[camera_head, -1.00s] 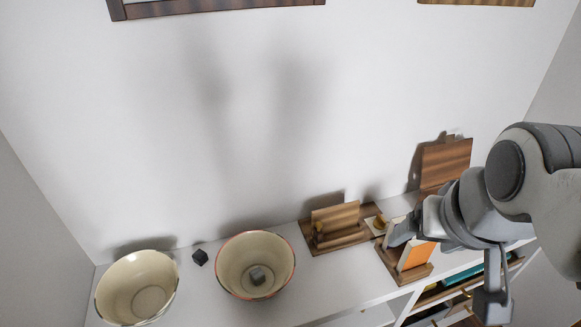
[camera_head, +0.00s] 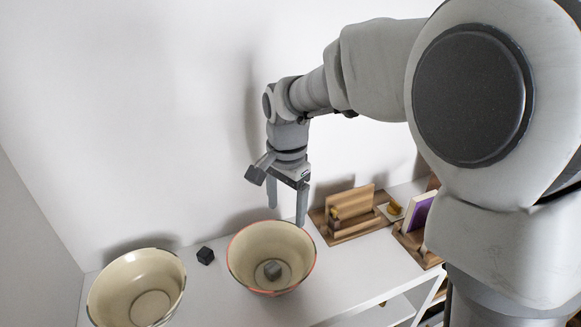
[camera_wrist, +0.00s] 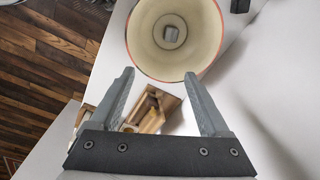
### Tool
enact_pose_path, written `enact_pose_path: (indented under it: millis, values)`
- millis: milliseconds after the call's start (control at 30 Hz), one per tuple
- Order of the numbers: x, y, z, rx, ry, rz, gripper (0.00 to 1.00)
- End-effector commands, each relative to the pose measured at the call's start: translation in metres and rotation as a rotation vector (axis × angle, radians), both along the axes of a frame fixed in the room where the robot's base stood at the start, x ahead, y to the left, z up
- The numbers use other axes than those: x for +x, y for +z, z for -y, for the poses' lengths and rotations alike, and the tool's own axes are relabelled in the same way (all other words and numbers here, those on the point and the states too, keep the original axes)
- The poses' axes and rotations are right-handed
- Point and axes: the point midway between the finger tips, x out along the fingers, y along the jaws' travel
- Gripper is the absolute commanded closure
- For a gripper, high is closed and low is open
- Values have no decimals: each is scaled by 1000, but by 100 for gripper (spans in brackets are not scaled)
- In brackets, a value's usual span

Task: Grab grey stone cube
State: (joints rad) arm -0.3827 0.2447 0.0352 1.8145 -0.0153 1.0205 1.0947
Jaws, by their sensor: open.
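A grey stone cube (camera_head: 273,270) lies on the inside bottom of the red-rimmed cream bowl (camera_head: 237,268). In the wrist view the cube (camera_wrist: 171,34) shows inside the same bowl (camera_wrist: 141,45), ahead of my fingertips. My gripper (camera_head: 287,213) points down with its fingers spread, above the bowl's back right rim. In the wrist view my gripper (camera_wrist: 159,73) has nothing between its fingers. The fingers are apart from the cube and above it.
A darker cube (camera_head: 205,255) lies on the white shelf top (camera_head: 345,272) between the bowl and a second, empty cream bowl (camera_head: 110,290) at left. Wooden holders (camera_head: 350,232) stand at right, one with a purple-faced item (camera_head: 419,211). The wall is close behind.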

Motion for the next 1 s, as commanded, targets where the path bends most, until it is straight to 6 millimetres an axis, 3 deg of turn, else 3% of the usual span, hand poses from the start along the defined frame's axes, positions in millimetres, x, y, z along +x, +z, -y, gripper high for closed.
enact_pose_path:
  millis: [33, 100, 300, 467, 800, 1000]
  values:
    - [4, -19, -11, -4, -19, -18, 20]
    - [8, -33, -21, -9, -50, -35, 20]
    - [13, -55, -36, -18, -97, -59, 20]
    - [13, -79, -37, -20, -103, -64, 20]
    - [13, -152, -37, -20, -101, -63, 20]
    - [13, -174, -37, -19, -101, -61, 20]
